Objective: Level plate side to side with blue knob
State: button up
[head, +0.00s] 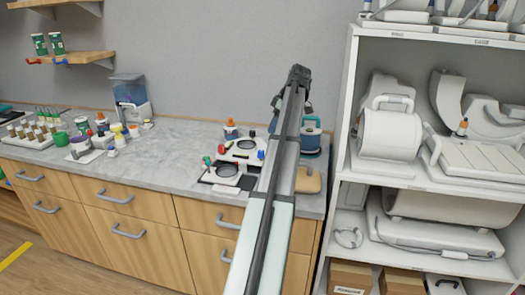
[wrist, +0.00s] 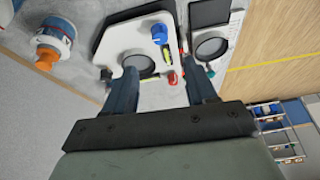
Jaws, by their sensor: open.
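A white plate device (wrist: 125,38) with a dark round disc (wrist: 138,65) lies below my gripper in the wrist view. The blue knob (wrist: 160,33) stands on it beyond my fingertips, and also shows in the head view (head: 261,154). A red knob (wrist: 173,77) sits between my fingers, nearer the right one. A small yellow-green vial (wrist: 166,52) lies between the knobs; its bubble is too small to read. My gripper (wrist: 162,70) is open, with nothing held between its fingers. In the head view my arm hides part of the counter around the device.
A second device (head: 225,175) with a round disc stands near the counter's front edge. An orange-topped bottle (wrist: 55,40) stands beside the plate. Shelves (head: 345,120) stand farther right. The counter's middle (head: 175,150) is clear.

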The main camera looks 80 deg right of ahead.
aim_at(262, 151)
jog(key=x, duration=1.3)
grip_shut()
